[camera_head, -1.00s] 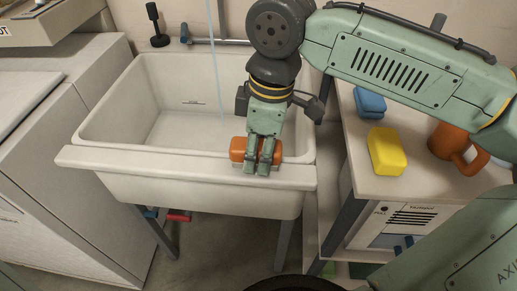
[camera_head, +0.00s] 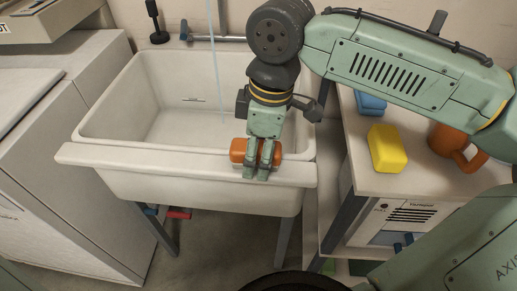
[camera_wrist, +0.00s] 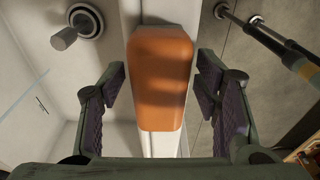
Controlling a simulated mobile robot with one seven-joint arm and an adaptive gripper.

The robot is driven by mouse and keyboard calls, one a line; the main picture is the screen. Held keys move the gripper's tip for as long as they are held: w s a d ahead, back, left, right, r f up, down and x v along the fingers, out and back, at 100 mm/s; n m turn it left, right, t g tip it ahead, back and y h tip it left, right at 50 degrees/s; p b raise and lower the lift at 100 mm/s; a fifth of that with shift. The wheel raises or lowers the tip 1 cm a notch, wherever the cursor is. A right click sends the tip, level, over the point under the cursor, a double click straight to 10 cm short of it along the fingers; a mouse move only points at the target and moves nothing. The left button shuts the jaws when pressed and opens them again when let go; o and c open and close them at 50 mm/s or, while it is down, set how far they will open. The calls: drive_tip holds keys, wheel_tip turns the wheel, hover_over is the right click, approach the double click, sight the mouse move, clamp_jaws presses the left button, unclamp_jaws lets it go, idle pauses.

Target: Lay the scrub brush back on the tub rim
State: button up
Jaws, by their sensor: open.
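The scrub brush, an orange block with rounded corners (camera_head: 238,150), lies on the front rim of the white tub (camera_head: 110,160), toward its right end. In the wrist view the brush (camera_wrist: 162,75) lies lengthwise along the pale rim. My gripper (camera_head: 257,174) is over the rim at the brush, pointing down, and hides the brush's middle in the head view. In the wrist view my gripper's fingers (camera_wrist: 163,95) are spread on either side of the brush, with a visible gap on both sides. The brush's underside is hidden.
A counter right of the tub holds a yellow sponge (camera_head: 387,149), a blue block (camera_head: 370,103) and an orange mug (camera_head: 457,147). A black plunger-like item (camera_head: 156,25) stands behind the tub. A white appliance (camera_head: 60,180) is at left. The rim left of the brush is clear.

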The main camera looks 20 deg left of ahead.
wheel_tip(320, 180, up, 12)
drive_tip(key=d, duration=0.1)
drive_tip(key=shift+w+d+r, duration=0.2)
